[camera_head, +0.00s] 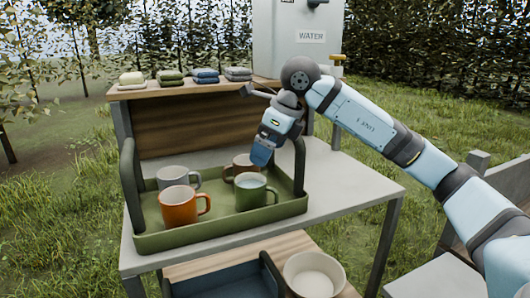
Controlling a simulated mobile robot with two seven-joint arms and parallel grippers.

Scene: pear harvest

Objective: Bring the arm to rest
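My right arm comes in from the right, and its blue gripper (262,158) points down over the back right of a green tray (222,230). The fingertips are close to the brown mug (240,166) and just behind the green mug (250,194). I cannot tell whether they touch either mug or are open or shut. An orange mug (178,208) and a pale grey mug (176,177) stand upright on the tray's left half. The green mug has pale contents. My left gripper is out of view.
The tray has tall dark handles and sits on a grey table (345,190). A wooden shelf (190,92) behind bears soap and folded cloths. A white water tank (298,45) stands behind the arm. Below are a white bowl (314,276) and a dark blue tray (225,283). The table's right side is clear.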

